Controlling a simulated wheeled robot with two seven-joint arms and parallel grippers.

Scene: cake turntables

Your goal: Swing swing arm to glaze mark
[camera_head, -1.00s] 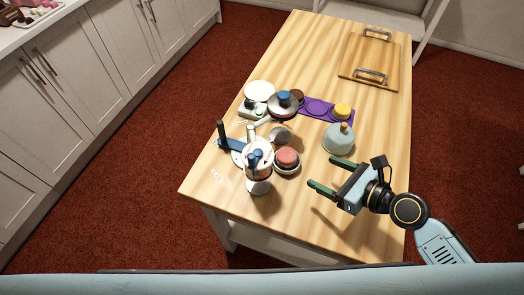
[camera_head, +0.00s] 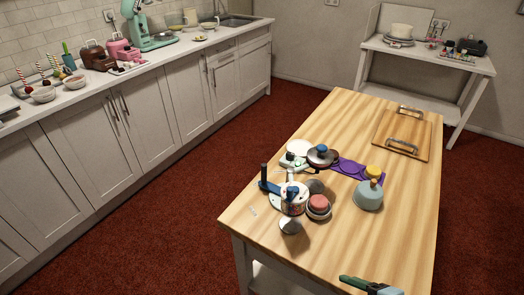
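A cluster of items stands on the near left half of the wooden table. In it are a white pot-like vessel (camera_head: 293,202) with blue parts on top and a dark-blue bar (camera_head: 268,187) with an upright black handle (camera_head: 263,171). The bar sticks out to the left, beside the vessel. I cannot tell for sure which part is the swing arm, and no glaze mark is readable. A small pale mark (camera_head: 253,211) lies on the tabletop left of the vessel. My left gripper is out of view.
A lidded pan (camera_head: 322,157), a purple mat (camera_head: 350,167), a red-topped bowl (camera_head: 318,206) and a grey-blue dome (camera_head: 368,196) crowd around the vessel. A board with handles (camera_head: 402,135) lies at the far end.

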